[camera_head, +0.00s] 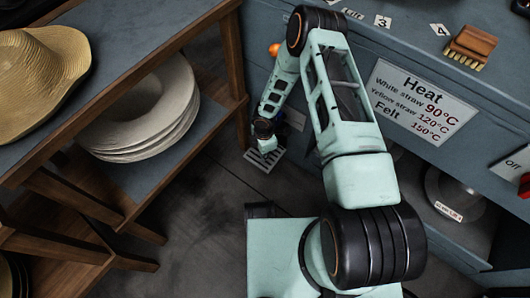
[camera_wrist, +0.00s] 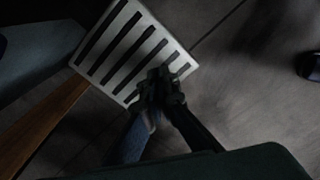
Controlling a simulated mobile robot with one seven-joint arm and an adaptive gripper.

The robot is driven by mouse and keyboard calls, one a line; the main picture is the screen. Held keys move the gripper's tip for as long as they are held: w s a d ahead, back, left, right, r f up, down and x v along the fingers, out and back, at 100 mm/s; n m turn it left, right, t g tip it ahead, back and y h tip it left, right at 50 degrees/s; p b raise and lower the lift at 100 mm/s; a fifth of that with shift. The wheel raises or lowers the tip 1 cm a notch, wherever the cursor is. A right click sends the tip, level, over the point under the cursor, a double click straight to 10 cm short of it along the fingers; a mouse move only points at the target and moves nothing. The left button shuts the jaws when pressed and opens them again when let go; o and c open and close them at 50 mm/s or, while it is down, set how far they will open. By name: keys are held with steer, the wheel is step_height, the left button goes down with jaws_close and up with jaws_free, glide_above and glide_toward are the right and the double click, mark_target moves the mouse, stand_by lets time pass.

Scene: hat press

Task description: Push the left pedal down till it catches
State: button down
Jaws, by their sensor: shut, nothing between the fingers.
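The pedal is a pale metal plate with dark slots (camera_head: 257,164), low down near the floor between the wooden shelf and the blue-grey bench. The wrist view shows it large at the upper left (camera_wrist: 122,42). My gripper (camera_head: 267,150) reaches down to it and covers part of it in the head view. In the wrist view my gripper (camera_wrist: 160,88) is shut and empty, its fingertips overlapping the pedal's lower right part. I cannot tell whether they touch it or are just above it. How far the pedal is pressed does not show clearly.
A wooden shelf (camera_head: 226,55) stands left, with a straw hat (camera_head: 40,75) and stacked white hat shapes (camera_head: 150,120).

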steer(key=shift+f+b, duration=2.15)
steer(key=shift+f, duration=5.6)
step_height(320, 180, up, 6)
steer(key=p, duration=0.4)
